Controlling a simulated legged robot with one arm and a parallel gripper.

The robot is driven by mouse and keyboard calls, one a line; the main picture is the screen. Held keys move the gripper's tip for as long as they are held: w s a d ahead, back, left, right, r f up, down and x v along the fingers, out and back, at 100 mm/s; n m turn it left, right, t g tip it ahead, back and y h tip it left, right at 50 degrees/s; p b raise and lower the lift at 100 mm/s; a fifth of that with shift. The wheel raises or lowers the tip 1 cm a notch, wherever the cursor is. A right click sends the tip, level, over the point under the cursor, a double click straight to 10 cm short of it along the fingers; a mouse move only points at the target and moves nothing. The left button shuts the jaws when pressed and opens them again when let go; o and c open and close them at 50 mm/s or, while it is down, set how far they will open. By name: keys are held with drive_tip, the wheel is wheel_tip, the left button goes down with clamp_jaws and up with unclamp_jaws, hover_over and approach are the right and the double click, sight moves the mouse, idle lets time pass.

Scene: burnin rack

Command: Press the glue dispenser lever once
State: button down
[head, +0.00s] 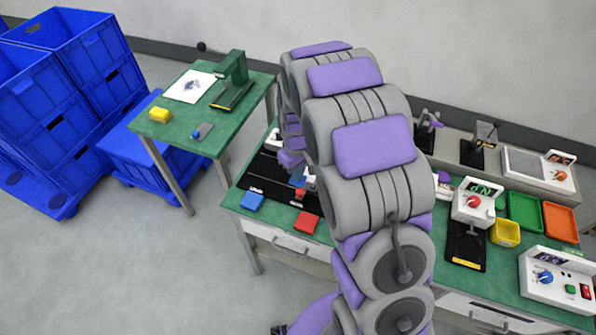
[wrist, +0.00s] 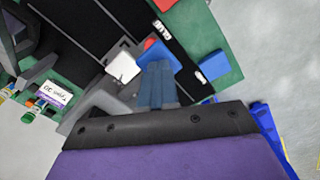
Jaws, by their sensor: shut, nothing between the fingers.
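My gripper (wrist: 158,85) shows in the wrist view with its blue-grey fingers together and nothing between them. The fingertips are over or against a blue part (wrist: 160,52), with a bit of red beside it; contact cannot be told. A white block (wrist: 122,66) lies just left of the fingers. A label reading GLUE (wrist: 157,28) sits on the black base beyond the fingertips. A grey body (wrist: 110,98) lies left of the fingers, and I cannot tell whether it belongs to the dispenser. The lever is not clearly made out.
The green bench (head: 236,198) carries a blue block (head: 251,201), a red block (head: 306,222), a yellow bin (head: 505,233) and control boxes (head: 557,281). A side table (head: 215,127) stands behind left, with blue crates (head: 75,80) beyond. Floor at front left is clear.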

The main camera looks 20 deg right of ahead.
drive_tip(key=shift+f, duration=0.4)
idle(0.3)
drive_tip(key=shift+r, duration=0.1)
wheel_tip(320, 180, up, 11)
drive_tip(key=p, duration=0.4)
idle(1.1)
drive_tip(key=shift+s+a, duration=0.1)
drive_tip(key=shift+s, duration=0.05)
